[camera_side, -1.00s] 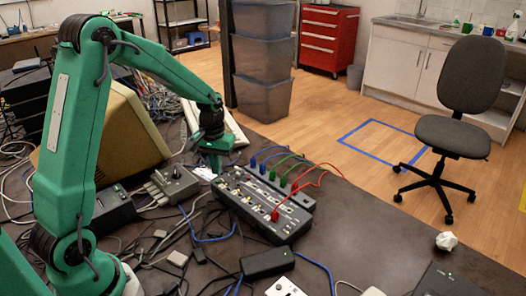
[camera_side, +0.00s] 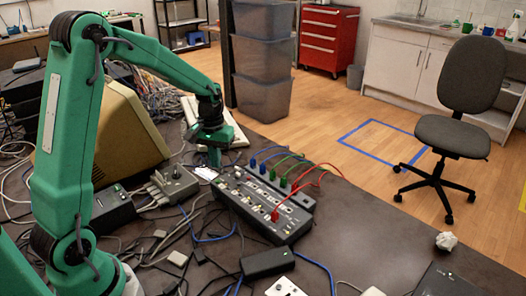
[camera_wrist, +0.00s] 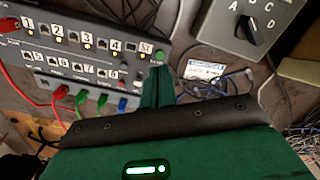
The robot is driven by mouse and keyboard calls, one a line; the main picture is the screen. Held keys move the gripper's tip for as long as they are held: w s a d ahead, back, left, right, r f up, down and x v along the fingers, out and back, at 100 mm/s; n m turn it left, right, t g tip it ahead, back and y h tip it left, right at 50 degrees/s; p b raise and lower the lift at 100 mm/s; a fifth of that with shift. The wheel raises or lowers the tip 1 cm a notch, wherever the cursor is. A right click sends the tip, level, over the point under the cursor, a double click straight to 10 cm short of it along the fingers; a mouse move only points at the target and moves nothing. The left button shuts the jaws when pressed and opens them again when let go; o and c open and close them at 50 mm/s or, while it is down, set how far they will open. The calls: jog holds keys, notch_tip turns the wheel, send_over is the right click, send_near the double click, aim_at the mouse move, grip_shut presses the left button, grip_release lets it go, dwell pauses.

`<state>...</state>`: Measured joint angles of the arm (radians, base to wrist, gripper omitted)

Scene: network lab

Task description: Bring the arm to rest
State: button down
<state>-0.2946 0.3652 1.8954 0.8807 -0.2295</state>
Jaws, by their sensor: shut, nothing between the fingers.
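My gripper (camera_side: 214,157) is shut and empty. It points down just above the far left end of the dark port box (camera_side: 262,207) in the side view. In the wrist view my gripper's closed fingers (camera_wrist: 158,88) sit beside the box's end, next to a green button. I cannot tell how large the gap is between the fingertips and the things below. My green arm reaches from the left over the cluttered bench.
Red, green and blue cables (camera_side: 285,165) plug into the port boxes. A knob box (camera_wrist: 248,25) marked with letters stands nearby. A beige monitor (camera_side: 128,130) stands behind my arm. Loose cords and a black adapter (camera_side: 267,263) lie in front. The bench right of the box is clearer.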

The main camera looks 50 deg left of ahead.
jog(key=s+d+r+m+t, duration=0.25)
jog(key=s+d+r, duration=0.45)
jog(key=r, duration=0.4)
jog(key=s+d+r+m+t, duration=0.1)
jog(key=s+d+r, duration=0.1)
jog(key=s, duration=0.4)
jog(key=s+d+r+m+t, duration=0.1)
jog(key=s+d+m+t, duration=0.1)
jog(key=s, duration=0.3)
jog(key=shift+s+d+r, duration=0.35)
jog(key=shift+d, duration=0.4)
